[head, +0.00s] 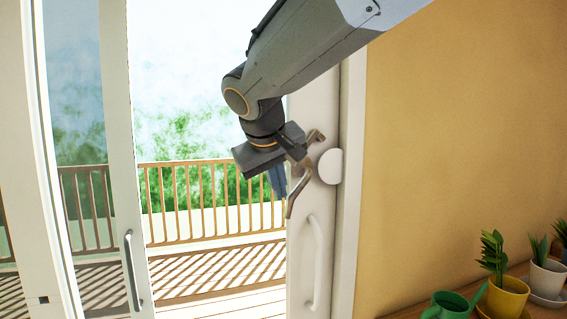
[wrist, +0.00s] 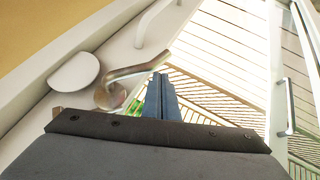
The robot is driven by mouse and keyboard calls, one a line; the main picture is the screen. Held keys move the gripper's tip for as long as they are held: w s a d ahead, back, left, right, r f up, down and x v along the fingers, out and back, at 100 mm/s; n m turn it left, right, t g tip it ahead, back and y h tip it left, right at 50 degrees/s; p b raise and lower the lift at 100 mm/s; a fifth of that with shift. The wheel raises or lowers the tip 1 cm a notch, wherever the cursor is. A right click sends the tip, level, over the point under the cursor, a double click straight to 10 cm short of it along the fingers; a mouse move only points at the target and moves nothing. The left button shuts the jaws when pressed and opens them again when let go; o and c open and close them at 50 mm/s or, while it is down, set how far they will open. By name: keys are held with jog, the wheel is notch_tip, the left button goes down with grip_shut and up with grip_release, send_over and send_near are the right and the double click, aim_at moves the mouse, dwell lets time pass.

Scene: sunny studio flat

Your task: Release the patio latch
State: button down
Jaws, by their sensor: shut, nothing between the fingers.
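The patio latch is a bronze-coloured bent lever (head: 297,196) on the white door stile, beside a round white disc (head: 331,167). In the head view its lower arm slants down and left, and part of it is hidden behind my gripper. In the wrist view the lever (wrist: 138,71) lies just left of my fingers, with its pivot (wrist: 107,97) lower left. My gripper (head: 278,183) is shut and empty, its blue fingers (wrist: 161,80) close together. The fingertips are close to the lever; I cannot tell whether they touch it.
A white pull handle (head: 315,262) stands below the latch. A grey handle (head: 131,270) is on the left door frame. A railed deck (head: 215,200) lies outside. At right, a wooden surface holds potted plants (head: 505,297) and a green watering can (head: 453,305) by the yellow wall.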

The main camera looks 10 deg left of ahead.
jog(key=shift+d+f, duration=0.1)
jog(key=shift+f, duration=0.35)
dwell(0.3)
jog(key=shift+s+r, duration=0.1)
jog(key=s+a+r, duration=0.6)
jog(key=s+r, duration=0.2)
jog(key=shift+a+r+b, duration=0.2)
jog(key=shift+a+b, duration=0.1)
jog(key=shift+a, duration=0.05)
jog(key=shift+s, duration=0.1)
